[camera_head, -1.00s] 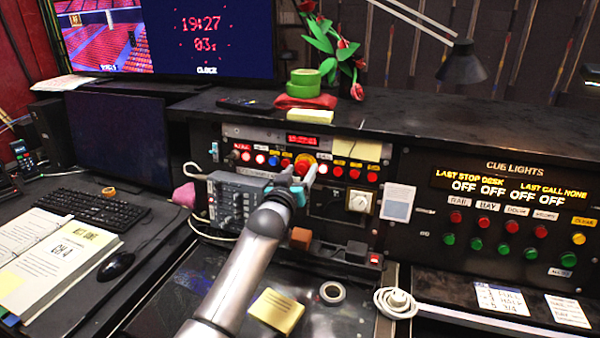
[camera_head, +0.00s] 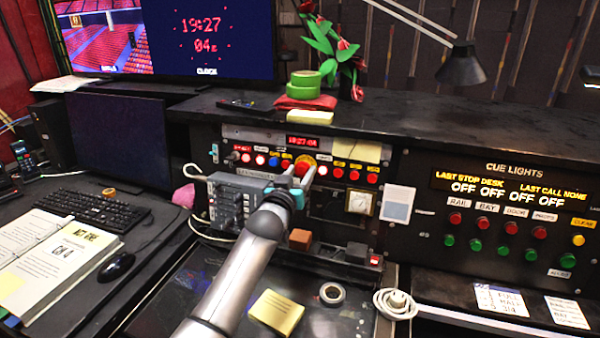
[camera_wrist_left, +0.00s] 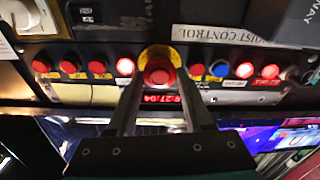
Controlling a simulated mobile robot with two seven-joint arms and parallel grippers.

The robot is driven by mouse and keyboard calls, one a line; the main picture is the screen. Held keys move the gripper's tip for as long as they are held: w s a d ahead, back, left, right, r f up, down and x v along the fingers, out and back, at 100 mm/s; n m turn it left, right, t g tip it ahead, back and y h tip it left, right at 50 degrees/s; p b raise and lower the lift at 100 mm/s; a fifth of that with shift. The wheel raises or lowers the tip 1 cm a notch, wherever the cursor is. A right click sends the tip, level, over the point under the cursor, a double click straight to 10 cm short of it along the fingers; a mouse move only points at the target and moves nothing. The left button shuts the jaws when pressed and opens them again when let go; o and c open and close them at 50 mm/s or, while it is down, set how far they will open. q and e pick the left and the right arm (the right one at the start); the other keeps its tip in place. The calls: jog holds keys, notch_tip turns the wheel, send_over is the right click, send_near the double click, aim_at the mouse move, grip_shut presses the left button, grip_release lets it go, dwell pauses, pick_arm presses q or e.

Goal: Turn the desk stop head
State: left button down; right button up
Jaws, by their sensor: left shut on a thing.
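The desk stop head (camera_head: 305,160) is a round red mushroom button on a yellow surround, in the button row of the upright console panel. In the left wrist view the red head (camera_wrist_left: 158,72) sits between my two fingertips. My left gripper (camera_head: 299,173) reaches up to the panel from below and is shut on the head. Its fingers hide part of the panel just below the head. How far the head is turned cannot be told. My right gripper is not in view.
Red, white and blue buttons (camera_head: 274,162) line the row close on both sides of the head. A grey control box (camera_head: 228,203) stands left of my wrist. A tape roll (camera_head: 332,292) and yellow notes (camera_head: 277,311) lie on the desk below.

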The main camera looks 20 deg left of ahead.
pick_arm(q)
jog(key=m+p, duration=0.2)
jog(key=m, duration=0.3)
jog(key=shift+h, duration=0.4)
jog(key=shift+s+a+r+m, duration=0.1)
jog(key=shift+m, duration=0.6)
jog(key=shift+m+h+p, duration=0.3)
jog(key=shift+m+p, duration=0.15)
jog(key=shift+m, duration=0.55)
